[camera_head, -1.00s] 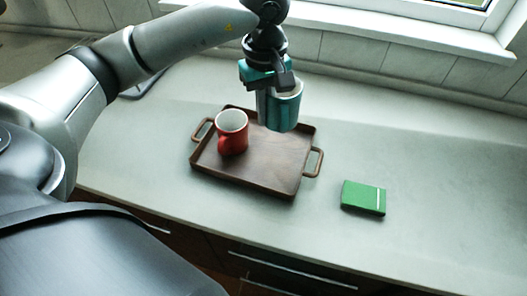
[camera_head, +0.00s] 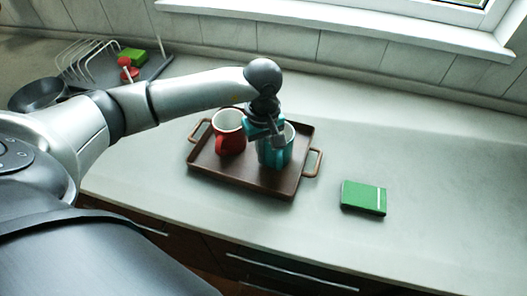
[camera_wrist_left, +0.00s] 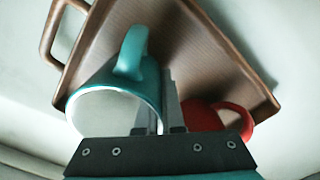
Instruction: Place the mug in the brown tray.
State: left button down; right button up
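The teal mug (camera_head: 276,155) is upright in the right half of the brown tray (camera_head: 238,181); whether its base touches the floor of the tray is hard to tell. My left gripper (camera_head: 279,141) is above it, its fingers pinching the mug's wall at the rim. In the left wrist view the fingers (camera_wrist_left: 160,112) sit either side of the rim of the teal mug (camera_wrist_left: 118,95), whose handle points away from them. A red mug (camera_head: 228,133) stands in the left part of the tray, close beside the teal one. My right gripper is not in view.
A green box (camera_head: 363,198) lies on the counter right of the tray. A dish rack (camera_head: 95,62) with a green item (camera_head: 132,55) and a red item (camera_head: 127,72) stands at the back left, beside a dark pan (camera_head: 38,94). The right side of the counter is clear.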

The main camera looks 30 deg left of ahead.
pick_arm(q)
jog(key=c, duration=1.5)
grip_release()
jog(key=shift+f, duration=0.15)
jog(key=o, duration=0.4)
jog(key=shift+o, duration=0.2)
notch_tip(320, 180, up, 12)
jog(key=shift+r+p, duration=0.25)
jog(key=shift+p, duration=0.2)
